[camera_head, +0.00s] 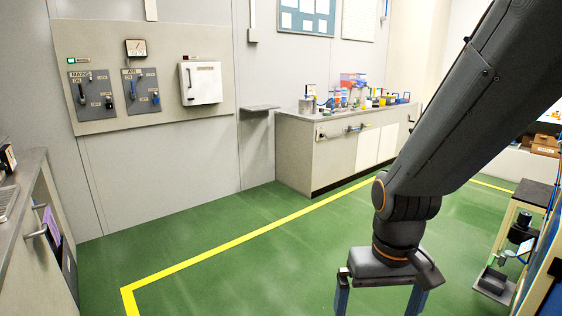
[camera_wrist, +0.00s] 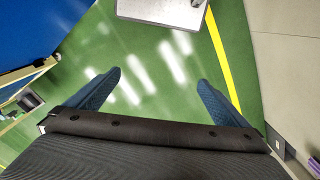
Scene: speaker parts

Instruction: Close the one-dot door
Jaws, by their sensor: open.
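My gripper (camera_head: 378,302) hangs low over the green floor at lower right, its two blue fingers apart and nothing between them. In the wrist view, the fingers (camera_wrist: 159,80) are spread over bare floor. No dot mark is readable on any door, so I cannot tell which is the one-dot door. The left cabinet (camera_head: 38,262) has a bar handle (camera_head: 37,232) on its front and a purple thing beside it; whether a door there is open is unclear. The back bench (camera_head: 302,158) has pale front panels that look flush. My gripper touches none of these.
A wall panel (camera_head: 108,38) carries switches and a white box (camera_head: 200,83). A small shelf (camera_head: 260,108) juts from the wall. A wooden-framed stand (camera_head: 506,226) is at right. Open floor (camera_head: 215,275) with a yellow line lies between the left cabinet and my gripper.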

